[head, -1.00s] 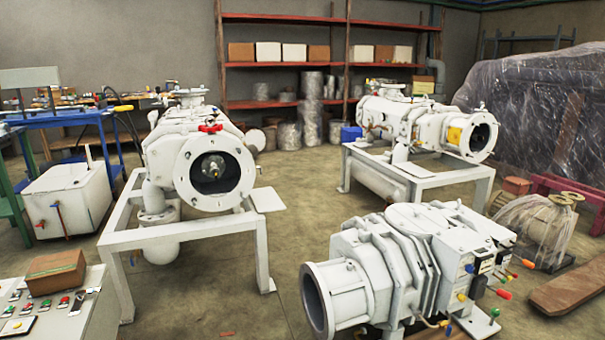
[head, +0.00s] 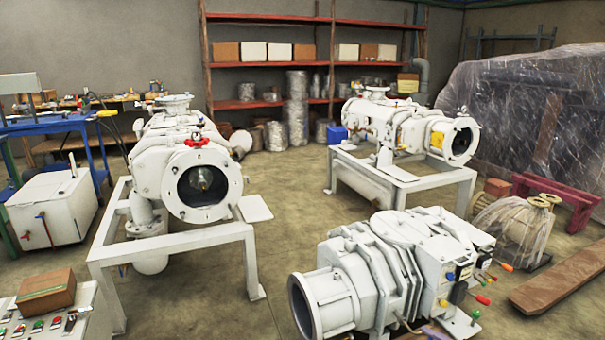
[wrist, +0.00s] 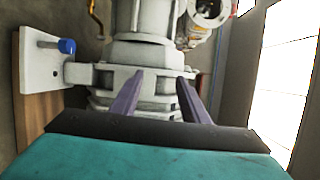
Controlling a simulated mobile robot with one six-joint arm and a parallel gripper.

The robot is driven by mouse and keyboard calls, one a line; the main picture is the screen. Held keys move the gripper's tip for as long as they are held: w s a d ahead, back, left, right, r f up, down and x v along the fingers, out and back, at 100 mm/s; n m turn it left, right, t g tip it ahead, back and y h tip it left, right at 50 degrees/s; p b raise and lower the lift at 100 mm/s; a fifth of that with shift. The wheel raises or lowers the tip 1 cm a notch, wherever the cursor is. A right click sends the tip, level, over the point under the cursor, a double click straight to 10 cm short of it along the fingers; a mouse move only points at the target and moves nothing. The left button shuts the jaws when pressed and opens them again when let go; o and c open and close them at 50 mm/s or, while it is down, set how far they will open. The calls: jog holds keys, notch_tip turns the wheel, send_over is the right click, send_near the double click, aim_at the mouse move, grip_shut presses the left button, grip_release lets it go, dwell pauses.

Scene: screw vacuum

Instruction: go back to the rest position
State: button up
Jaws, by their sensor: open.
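A white plate with a blue knob (wrist: 67,46) stands left of the fingers. There, a white pump on a frame (head: 185,165) stands at left, another (head: 400,130) at back right, and a ribbed pump (head: 385,270) in the foreground.
A control panel (head: 75,330) with a brown box (head: 45,290) is at lower left. A brown plank (head: 560,282) lies at right. Red shelves (head: 270,105) line the back wall. Bare floor (head: 285,205) shows between the pumps.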

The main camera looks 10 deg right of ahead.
jog(key=w+a+r+n+g+y+p, duration=0.1)
jog(key=w+a+n+g+y+p, duration=0.2)
jog(key=a, duration=1.2)
jog(key=s+a+n+g+p, duration=0.2)
jog(key=s+a+g+p, duration=0.35)
jog(key=a, duration=0.75)
jog(key=s+a+n+g+p, duration=0.2)
jog(key=s+a+g+p, duration=0.4)
jog(key=a, duration=0.8)
jog(key=s+a+n+g+h+p, duration=0.2)
jog(key=s+a+g+h+p, duration=0.1)
jog(key=s, duration=0.7)
jog(key=s+a+n+g+h+p, duration=0.2)
jog(key=s+a+h+p, duration=0.1)
jog(key=s, duration=0.7)
jog(key=s+d+h, duration=0.6)
jog(key=d, duration=0.5)
jog(key=shift+n+h+p, duration=0.4)
jog(key=shift+p, duration=0.05)
jog(key=shift+s+g, duration=0.1)
jog(key=shift+g, duration=0.15)
